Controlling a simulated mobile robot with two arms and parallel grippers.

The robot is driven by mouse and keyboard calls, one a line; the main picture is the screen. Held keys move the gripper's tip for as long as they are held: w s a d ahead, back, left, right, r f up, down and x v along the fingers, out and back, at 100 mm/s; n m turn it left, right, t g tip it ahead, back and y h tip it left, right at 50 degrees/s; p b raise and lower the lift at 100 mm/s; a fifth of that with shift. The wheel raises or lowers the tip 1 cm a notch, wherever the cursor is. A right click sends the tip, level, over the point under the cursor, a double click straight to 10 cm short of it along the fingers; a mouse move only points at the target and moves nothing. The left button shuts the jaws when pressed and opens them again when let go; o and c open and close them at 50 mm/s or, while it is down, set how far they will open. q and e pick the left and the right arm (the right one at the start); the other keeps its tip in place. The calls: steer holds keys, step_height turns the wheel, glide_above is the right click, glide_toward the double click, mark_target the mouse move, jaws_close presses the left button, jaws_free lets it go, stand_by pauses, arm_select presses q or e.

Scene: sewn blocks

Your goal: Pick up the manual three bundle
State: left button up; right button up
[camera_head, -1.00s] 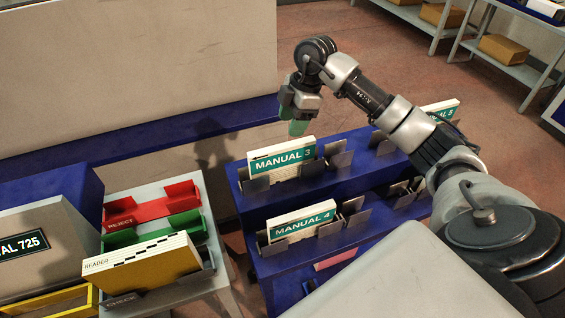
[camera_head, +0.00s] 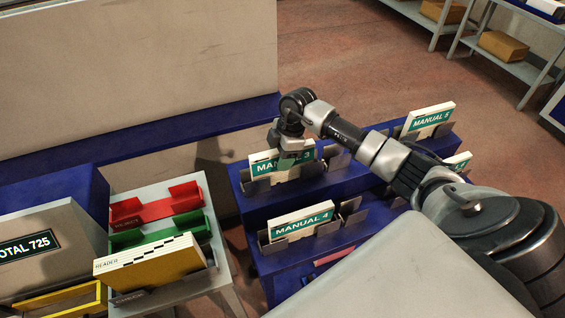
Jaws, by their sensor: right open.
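The manual three bundle (camera_head: 264,168) is a white sewn block with a green "MANUAL 3" label. It stands upright in a grey holder on the upper step of the blue rack (camera_head: 249,212). My right gripper (camera_head: 289,160) points down at the bundle's right part and covers the end of its label. The gripper is open. I cannot tell whether its fingers touch the bundle or straddle it. My left gripper is not in view.
The manual 4 bundle (camera_head: 301,224) stands on the lower step in front. The manual 5 bundle (camera_head: 430,119) is farther right. A red tray (camera_head: 156,206), a green tray (camera_head: 160,233) and a reader bundle (camera_head: 150,264) are on a table at left.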

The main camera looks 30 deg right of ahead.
jaws_close()
steer(key=shift+r, duration=0.1)
stand_by(0.3)
